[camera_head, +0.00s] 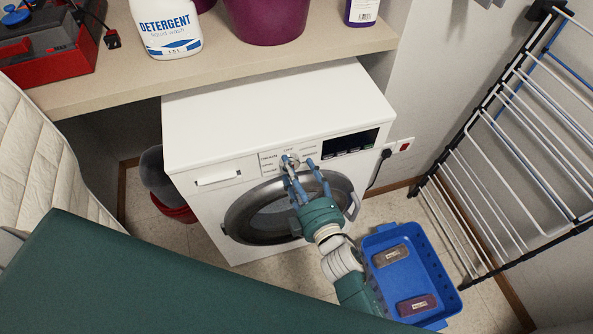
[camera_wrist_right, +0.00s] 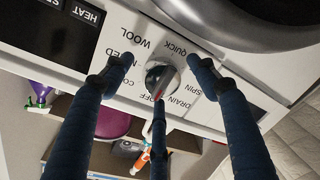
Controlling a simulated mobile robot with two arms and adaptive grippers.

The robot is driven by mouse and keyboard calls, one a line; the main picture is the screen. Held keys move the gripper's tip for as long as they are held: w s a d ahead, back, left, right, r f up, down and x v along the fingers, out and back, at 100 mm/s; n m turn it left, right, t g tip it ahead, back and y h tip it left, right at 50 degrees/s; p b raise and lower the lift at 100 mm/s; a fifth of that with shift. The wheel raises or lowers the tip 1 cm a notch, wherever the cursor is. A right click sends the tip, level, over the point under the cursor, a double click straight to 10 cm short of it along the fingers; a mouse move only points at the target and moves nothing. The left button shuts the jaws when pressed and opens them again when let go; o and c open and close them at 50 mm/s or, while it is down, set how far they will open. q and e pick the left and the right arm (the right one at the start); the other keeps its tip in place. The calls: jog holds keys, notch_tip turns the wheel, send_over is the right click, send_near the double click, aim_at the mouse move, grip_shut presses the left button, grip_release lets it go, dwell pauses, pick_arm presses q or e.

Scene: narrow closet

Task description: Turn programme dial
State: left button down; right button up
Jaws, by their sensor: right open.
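The programme dial (camera_wrist_right: 160,78) is a round silver knob on the front panel of the white washing machine (camera_head: 275,105). Printed words such as WOOL, QUICK, SPIN, DRAIN and OFF ring it in the right wrist view. In the head view the dial (camera_head: 288,161) is partly covered by my fingers. My right gripper (camera_head: 305,165) is open at the panel; in the wrist view its blue fingers (camera_wrist_right: 160,75) are spread around the dial, two on either side and one at the edge nearer OFF. I cannot tell whether any finger touches it. My left gripper is not in view.
A blue crate (camera_head: 448,277) with two small packs stands on the floor at right. A drying rack (camera_head: 500,130) leans along the right wall. A shelf (camera_head: 215,58) above the machine holds a detergent bottle (camera_head: 165,22) and a purple tub (camera_head: 267,18).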

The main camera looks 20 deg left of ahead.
jog(key=f+v, duration=0.1)
jog(key=v, duration=1.1)
jog(key=shift+r, duration=0.4)
jog(key=shift+d, duration=0.1)
jog(key=s+d+f+m+g+h, duration=0.25)
jog(key=d+f, duration=0.25)
jog(key=f, duration=0.5)
jog(key=s+d+f+m+g+h, duration=0.1)
jog(key=s+d+f+m+h, duration=0.15)
jog(key=d+f, duration=0.55)
jog(key=s+d+f+m+g+h, duration=0.2)
jog(key=d+f+m, duration=0.1)
jog(key=f, duration=0.9)
jog(key=s+d+f+m+g+h, duration=0.1)
jog(key=s+d+f+m+g, duration=0.1)
jog(key=s, duration=0.6)
jog(key=s+d+f+m+g+h, duration=0.1)
jog(key=s+d+f+m+g, duration=0.1)
jog(key=s+d+f, duration=0.5)
jog(key=s+d+f+m+g+h, duration=0.1)
jog(key=s+d+f+m+g, duration=0.2)
jog(key=s+f, duration=0.4)
jog(key=s+d+m, duration=0.1)
jog(key=s+d, duration=0.1)
jog(key=s, duration=0.2)
jog(key=shift+f+m, duration=0.2)
jog(key=shift+m, duration=0.1)
jog(key=shift+s, duration=0.1)
